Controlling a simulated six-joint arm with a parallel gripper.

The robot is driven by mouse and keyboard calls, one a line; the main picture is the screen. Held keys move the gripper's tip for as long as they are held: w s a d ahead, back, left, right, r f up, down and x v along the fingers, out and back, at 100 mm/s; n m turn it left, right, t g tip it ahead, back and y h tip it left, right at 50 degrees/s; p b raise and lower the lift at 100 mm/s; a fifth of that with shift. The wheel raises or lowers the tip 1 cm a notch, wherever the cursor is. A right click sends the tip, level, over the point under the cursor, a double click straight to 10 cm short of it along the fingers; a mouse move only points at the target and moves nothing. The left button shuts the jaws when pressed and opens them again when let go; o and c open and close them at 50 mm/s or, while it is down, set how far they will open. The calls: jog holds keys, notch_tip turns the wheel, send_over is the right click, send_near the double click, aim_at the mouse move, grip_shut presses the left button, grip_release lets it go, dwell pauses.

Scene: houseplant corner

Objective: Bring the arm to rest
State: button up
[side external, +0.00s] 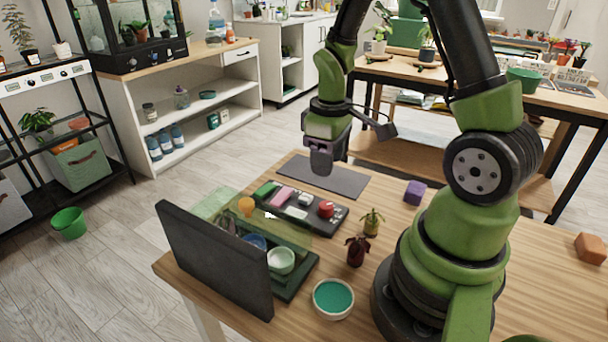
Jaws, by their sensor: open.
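My gripper (322,160) hangs from my green and black arm above the wooden table, pointing down. It is open, and nothing shows between its fingers. It is over the near end of a dark grey mat (345,182), clear of the table top. Below it to the left lies a dark tray (322,229) with a green block, a pink block, a pale piece and a red round piece (326,209).
A dark upright panel (213,262) stands at the table's left edge, beside a green tray with bowls (281,261). A teal-filled dish (333,298), two small potted plants (357,250) (371,221), a purple cube (415,192) and an orange-brown block (590,248) stand near my base.

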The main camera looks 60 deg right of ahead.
jog(key=s+a+r+m+t+y, duration=0.1)
jog(key=s+a+r+m+t, duration=0.1)
jog(key=a+r, duration=0.4)
jog(key=s+a+r+m+t+y, duration=0.1)
jog(key=s+a+r+t, duration=0.4)
jog(key=r, duration=0.7)
jog(key=shift+s+a+m, duration=0.9)
jog(key=shift+s, duration=0.1)
